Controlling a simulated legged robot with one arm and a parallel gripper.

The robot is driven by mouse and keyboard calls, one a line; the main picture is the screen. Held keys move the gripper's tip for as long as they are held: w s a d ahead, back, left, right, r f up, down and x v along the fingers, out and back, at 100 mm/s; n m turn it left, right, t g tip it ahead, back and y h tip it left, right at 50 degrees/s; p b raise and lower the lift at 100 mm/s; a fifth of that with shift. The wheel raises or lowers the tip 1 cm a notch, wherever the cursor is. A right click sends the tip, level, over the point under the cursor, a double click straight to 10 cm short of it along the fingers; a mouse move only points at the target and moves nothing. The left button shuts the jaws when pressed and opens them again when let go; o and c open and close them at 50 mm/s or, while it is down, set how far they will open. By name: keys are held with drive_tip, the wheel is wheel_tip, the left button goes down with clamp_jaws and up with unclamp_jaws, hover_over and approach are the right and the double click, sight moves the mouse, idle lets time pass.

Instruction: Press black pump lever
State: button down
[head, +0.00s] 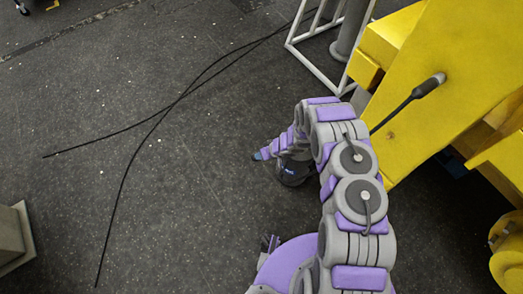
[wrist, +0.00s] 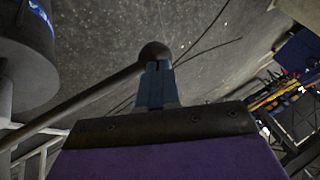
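A black lever with a round knob (wrist: 155,53) shows in the wrist view, its rod (wrist: 80,107) running down to the left. My gripper's blue-grey tip (wrist: 155,86) is right below the knob in that picture; I cannot tell whether they touch. In the head view my gripper (head: 264,154) points left beside a dark round body (head: 292,172) with blue marks. A black rod with a thick end (head: 430,85) crosses the yellow structure there; I cannot tell whether it is the same lever. Only one side of the gripper's tip shows clearly, so its opening is hidden.
A yellow structure (head: 440,40) stands at the right. A white frame (head: 318,70) is at top centre. Two black cables (head: 180,102) cross on the dark floor at the left. A grey block (head: 12,240) sits at the lower left. The floor between is mostly clear.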

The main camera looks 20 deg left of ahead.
drive_tip(key=s+a+p+v, duration=0.1)
drive_tip(key=p+v, duration=0.2)
drive_tip(key=v, duration=1)
drive_tip(key=shift+s+r+p, duration=0.25)
drive_tip(key=shift+r+p, duration=0.1)
drive_tip(key=shift+r, duration=0.2)
drive_tip(key=shift+d, duration=0.25)
drive_tip(key=shift+a, duration=0.2)
drive_tip(key=w+d+r+p, duration=0.2)
drive_tip(key=w+d+r, duration=0.2)
drive_tip(key=r, duration=0.4)
drive_tip(key=shift+g+y, duration=0.4)
